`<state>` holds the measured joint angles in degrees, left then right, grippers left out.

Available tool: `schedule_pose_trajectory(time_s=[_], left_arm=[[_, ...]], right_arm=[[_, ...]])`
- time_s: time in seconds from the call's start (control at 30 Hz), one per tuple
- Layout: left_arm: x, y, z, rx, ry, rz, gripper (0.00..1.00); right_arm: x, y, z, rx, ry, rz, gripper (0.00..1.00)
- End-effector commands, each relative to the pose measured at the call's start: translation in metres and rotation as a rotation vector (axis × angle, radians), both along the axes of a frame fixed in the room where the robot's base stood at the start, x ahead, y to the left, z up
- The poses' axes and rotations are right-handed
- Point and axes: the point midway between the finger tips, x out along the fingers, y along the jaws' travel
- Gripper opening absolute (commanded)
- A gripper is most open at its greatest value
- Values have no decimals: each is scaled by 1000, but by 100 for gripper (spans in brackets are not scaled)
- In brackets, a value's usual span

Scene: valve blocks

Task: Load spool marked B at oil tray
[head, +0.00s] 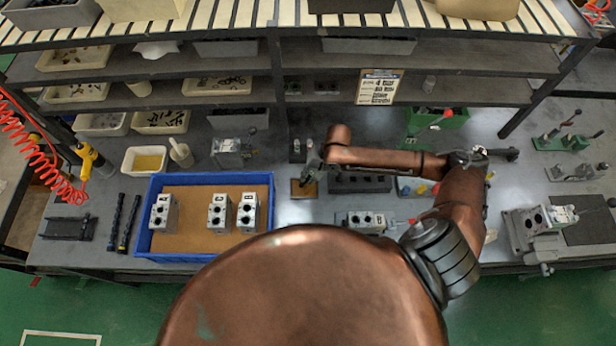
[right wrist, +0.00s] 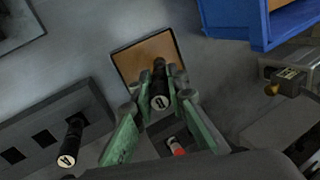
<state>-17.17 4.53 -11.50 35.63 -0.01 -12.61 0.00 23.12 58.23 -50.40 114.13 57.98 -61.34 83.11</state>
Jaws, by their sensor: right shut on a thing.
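My right gripper (head: 308,178) is over the oil tray (head: 297,192), a small brown-floored tray with a dark rim. In the right wrist view the gripper (right wrist: 160,102) is shut on a black spool (right wrist: 158,72) with a round white end label. The label's letter is too small to read surely. The spool's far end overlaps the oil tray (right wrist: 126,66); I cannot tell whether it touches the floor. Another black spool (right wrist: 73,135) with a white label stands in a dark rack (right wrist: 40,128), left of the gripper. My left gripper is not in view.
A blue bin (head: 143,247) on the left holds several grey valve blocks (head: 219,212). Another valve block (head: 364,222) lies on the bench right of centre. The dark rack (head: 360,183) is just right of the oil tray. A vise (head: 535,225) stands at the right.

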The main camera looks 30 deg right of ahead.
Motion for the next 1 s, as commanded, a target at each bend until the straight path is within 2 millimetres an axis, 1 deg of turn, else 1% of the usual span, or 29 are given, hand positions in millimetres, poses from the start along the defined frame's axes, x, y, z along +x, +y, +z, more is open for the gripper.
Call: schedule_pose_trajectory(time_s=[1.0], left_arm=[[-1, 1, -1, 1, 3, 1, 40]], right_arm=[[0, 0, -9, 1, -1, 0, 0]])
